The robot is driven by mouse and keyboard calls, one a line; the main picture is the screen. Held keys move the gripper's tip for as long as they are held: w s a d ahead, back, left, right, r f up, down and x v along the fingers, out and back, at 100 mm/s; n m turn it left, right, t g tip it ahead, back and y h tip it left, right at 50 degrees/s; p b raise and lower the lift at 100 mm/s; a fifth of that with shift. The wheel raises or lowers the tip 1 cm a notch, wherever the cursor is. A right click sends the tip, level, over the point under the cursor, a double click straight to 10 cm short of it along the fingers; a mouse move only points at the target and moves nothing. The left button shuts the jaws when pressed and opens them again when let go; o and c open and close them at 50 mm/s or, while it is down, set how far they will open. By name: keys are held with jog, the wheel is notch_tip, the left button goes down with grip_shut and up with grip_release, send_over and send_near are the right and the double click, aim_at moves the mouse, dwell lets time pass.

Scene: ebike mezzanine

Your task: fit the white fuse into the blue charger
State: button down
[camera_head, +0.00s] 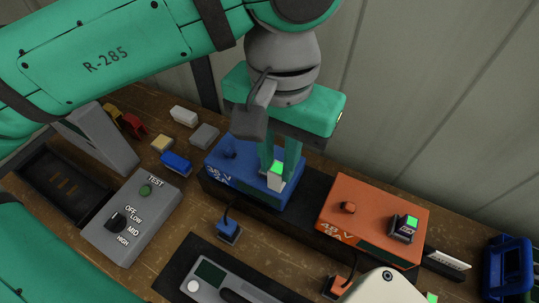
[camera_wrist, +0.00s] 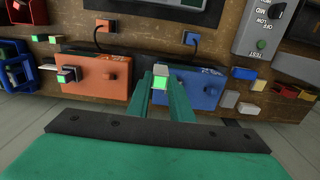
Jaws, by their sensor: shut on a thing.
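The blue charger (camera_head: 228,172), marked 36 V 2A, sits on a dark base on the bench, below my arm. My gripper (camera_head: 279,163) points down over its right end. Its green fingers are shut on the white fuse (camera_head: 276,182), which has a bright green top. The fuse stands upright at the charger's right end; I cannot tell whether it is seated in a slot or just above it. In the wrist view the fuse (camera_wrist: 159,83) is between the fingers, beside the blue charger (camera_wrist: 201,90).
An orange charger (camera_head: 362,213) with a dark green-topped piece stands to the right. A grey test box (camera_head: 130,222) with a dial is at left. Small coloured blocks lie behind it. A grey meter (camera_head: 225,283) lies in front, and a blue bin (camera_head: 508,268) at far right.

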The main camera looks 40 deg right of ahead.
jog(key=shift+w+d+f, duration=0.85)
jog(key=shift+w+f, duration=0.45)
jog(key=shift+f, duration=0.55)
jog(key=shift+w+d+f, duration=0.9)
jog(key=shift+w+f, duration=0.35)
jog(key=shift+f, duration=0.55)
jog(key=shift+w+d+f, duration=0.85)
jog(key=shift+w+f, duration=0.45)
jog(key=shift+f, duration=0.55)
jog(key=shift+s+f, duration=0.1)
jog(key=shift+f, duration=0.05)
jog(key=c, duration=1.6)
grip_release()
jog(key=shift+a, duration=0.1)
